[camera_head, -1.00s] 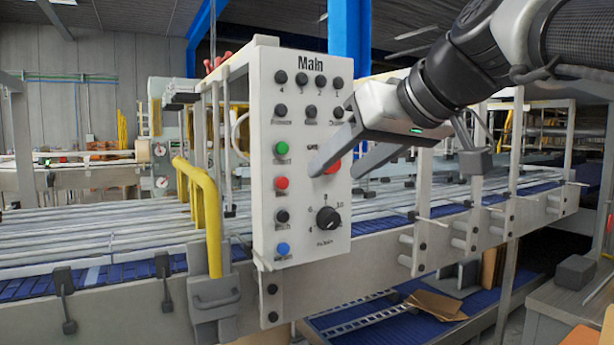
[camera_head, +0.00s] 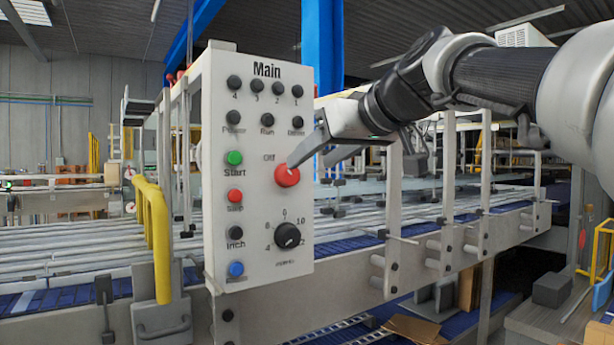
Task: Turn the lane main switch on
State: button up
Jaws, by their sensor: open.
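The white control panel (camera_head: 247,140) labelled "Main" stands at the middle left. It has a row of dark lamps numbered 4 to 1 and a second row below. A green Start button (camera_head: 234,158), a red Stop button (camera_head: 235,196), a black Inch button (camera_head: 235,232) and a blue button (camera_head: 236,269) line its left side. A larger red knob (camera_head: 287,176) sits under the label "Off". A black rotary dial (camera_head: 287,236) with a number scale is below it. My gripper (camera_head: 308,168) is open, its near fingertip beside the red knob; I cannot tell if they touch.
A conveyor (camera_head: 80,245) with rails and blue belt runs behind the panel. A yellow guard bar (camera_head: 152,235) stands left of the panel. Metal posts (camera_head: 393,200) rise along the conveyor to the right. Cardboard pieces (camera_head: 412,328) lie below.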

aim_at(293, 175)
jog(key=x, duration=0.8)
jog(key=shift+w+f, duration=0.1)
jog(key=shift+w, duration=0.05)
jog(key=c, duration=0.9)
